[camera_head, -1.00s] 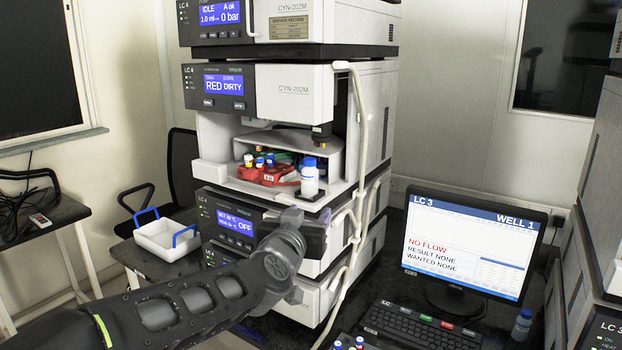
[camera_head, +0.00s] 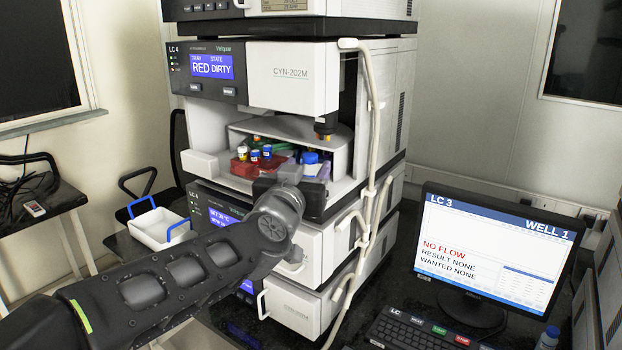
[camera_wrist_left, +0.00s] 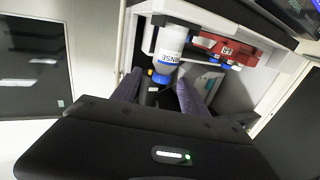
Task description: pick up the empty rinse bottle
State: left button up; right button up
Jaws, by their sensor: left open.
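The rinse bottle (camera_head: 311,170) is a white bottle with a blue cap, standing at the front right of the open sampler bay in the head view. In the left wrist view, where the scene appears upside down, the bottle (camera_wrist_left: 169,45) shows part of a "RINSE" label. My left gripper (camera_wrist_left: 158,88) is open, its two fingers pointing towards the bottle, with the cap near the gap between the fingertips. No grip on the bottle shows. In the head view my left wrist (camera_head: 272,222) hides part of the bay's front edge. My right gripper is out of view.
A red tray (camera_head: 241,168) with several coloured-cap vials sits left of the bottle. A needle fitting (camera_head: 325,128) hangs above it. A white hose (camera_head: 371,130) runs down the stack's right side. A white basket (camera_head: 158,228) stands at left, a monitor (camera_head: 497,250) at right.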

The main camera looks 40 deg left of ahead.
aim_at(314, 154)
pick_arm(q)
jog(key=shift+x, duration=1.3)
jog(key=x, duration=0.5)
jog(key=shift+w+a, duration=0.1)
jog(key=shift+a, duration=0.15)
jog(key=c, duration=1.1)
